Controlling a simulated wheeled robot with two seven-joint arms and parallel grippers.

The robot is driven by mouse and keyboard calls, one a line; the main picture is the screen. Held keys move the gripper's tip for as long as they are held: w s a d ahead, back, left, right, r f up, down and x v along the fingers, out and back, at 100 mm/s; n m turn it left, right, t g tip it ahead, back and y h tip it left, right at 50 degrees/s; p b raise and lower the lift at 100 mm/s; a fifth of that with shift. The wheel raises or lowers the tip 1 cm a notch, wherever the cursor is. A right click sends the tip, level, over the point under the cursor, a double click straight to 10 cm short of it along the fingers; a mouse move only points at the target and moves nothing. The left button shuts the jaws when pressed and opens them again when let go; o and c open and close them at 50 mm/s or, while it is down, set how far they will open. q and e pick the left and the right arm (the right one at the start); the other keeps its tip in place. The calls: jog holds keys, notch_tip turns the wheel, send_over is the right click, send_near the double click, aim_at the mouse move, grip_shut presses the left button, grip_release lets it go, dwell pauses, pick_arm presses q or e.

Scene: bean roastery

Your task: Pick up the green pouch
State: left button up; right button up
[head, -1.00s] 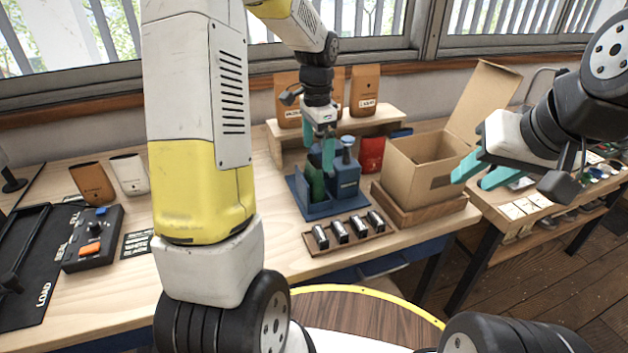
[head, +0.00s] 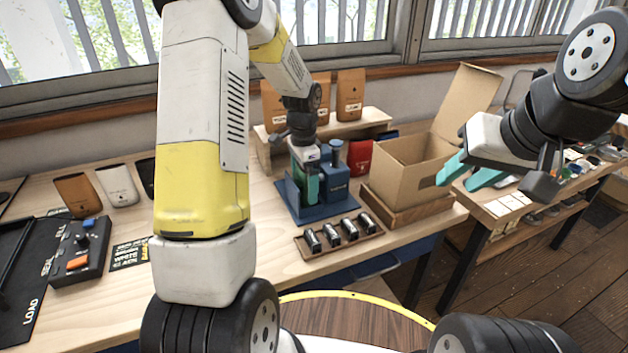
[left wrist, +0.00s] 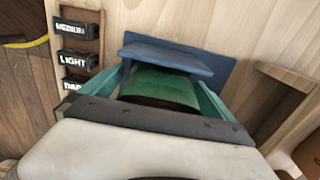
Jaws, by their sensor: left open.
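The green pouch (left wrist: 160,86) stands at a blue stand (left wrist: 175,57) and shows between my left gripper's teal fingers in the left wrist view. My left gripper (head: 306,183) is open and low over the blue stand (head: 322,211) in the head view, with one finger on each side of the pouch. Whether the fingers touch it I cannot tell. In the head view the gripper mostly hides the pouch. My right gripper (head: 468,176) is open and empty, in the air right of the cardboard box.
The open cardboard box (head: 400,180) stands right of the blue stand. A tray (head: 372,232) of several small labelled black blocks lies in front. Brown pouches (head: 350,95) stand on a shelf behind. A red pouch (head: 359,157) is near the box. A control box (head: 82,250) is left.

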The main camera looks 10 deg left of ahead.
pick_arm(q)
jog(key=shift+r, duration=0.1)
jog(key=c, duration=1.4)
